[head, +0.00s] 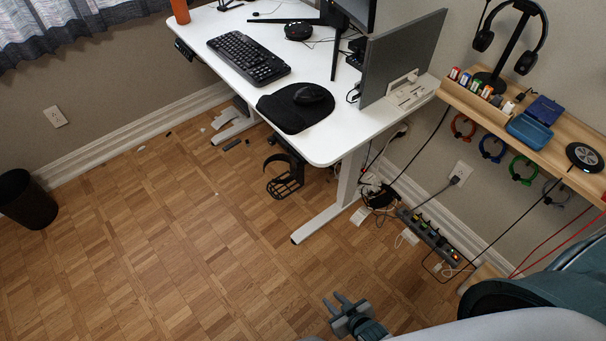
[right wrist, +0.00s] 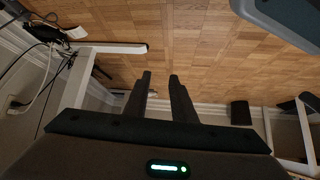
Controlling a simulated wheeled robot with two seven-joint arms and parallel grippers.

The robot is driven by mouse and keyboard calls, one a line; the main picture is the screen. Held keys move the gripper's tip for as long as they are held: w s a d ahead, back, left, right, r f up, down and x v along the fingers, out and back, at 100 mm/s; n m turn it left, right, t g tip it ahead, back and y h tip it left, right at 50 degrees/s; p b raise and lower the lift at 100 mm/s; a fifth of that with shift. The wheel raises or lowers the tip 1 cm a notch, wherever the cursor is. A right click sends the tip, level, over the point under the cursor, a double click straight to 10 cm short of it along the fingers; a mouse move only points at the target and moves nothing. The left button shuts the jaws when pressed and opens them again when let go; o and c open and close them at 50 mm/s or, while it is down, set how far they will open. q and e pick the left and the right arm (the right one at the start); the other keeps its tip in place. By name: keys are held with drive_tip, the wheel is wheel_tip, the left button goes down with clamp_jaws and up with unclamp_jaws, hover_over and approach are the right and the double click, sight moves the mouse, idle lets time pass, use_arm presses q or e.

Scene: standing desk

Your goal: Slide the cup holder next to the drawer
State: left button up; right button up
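The cup holder (head: 285,180) is a black open-wire basket with a ring above it. It hangs under the front edge of the white desk (head: 340,140), left of the right desk leg. A dark part beside it under the desktop is mostly hidden, and I cannot tell whether it is the drawer. My right gripper (head: 347,304) is low in the head view, over the floor, well apart from the cup holder. Its two fingers also show in the right wrist view (right wrist: 160,78), with an empty gap between them. My left gripper is not in view.
The desk's right leg and foot (head: 325,221) stand between my right gripper and the wall. A power strip (head: 430,236) and cables lie behind it. A black bin (head: 27,199) stands at far left. A wooden shelf (head: 560,130) is at right. The floor in front is clear.

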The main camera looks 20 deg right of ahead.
drive_tip(key=w+d+r+t+y+b, duration=0.1)
drive_tip(key=w+d+r+t+b, duration=0.55)
drive_tip(key=w+r, duration=0.65)
use_arm(q)
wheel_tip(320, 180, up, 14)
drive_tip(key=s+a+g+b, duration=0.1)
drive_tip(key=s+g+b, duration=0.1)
drive_tip(key=b, duration=0.5)
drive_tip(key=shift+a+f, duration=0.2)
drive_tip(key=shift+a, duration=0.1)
use_arm(e)
wheel_tip(320, 180, up, 18)
drive_tip(key=w+n+t+y, duration=0.1)
drive_tip(key=y, duration=0.2)
drive_tip(key=shift+w+a+f+n+t, duration=0.15)
drive_tip(key=shift+w+a+n+t, duration=0.15)
drive_tip(key=shift+a+n+t, duration=0.1)
hover_over(303, 185)
drive_tip(key=shift+w+d+b, duration=0.1)
drive_tip(key=shift+w+b, duration=0.05)
drive_tip(key=shift+b, duration=0.3)
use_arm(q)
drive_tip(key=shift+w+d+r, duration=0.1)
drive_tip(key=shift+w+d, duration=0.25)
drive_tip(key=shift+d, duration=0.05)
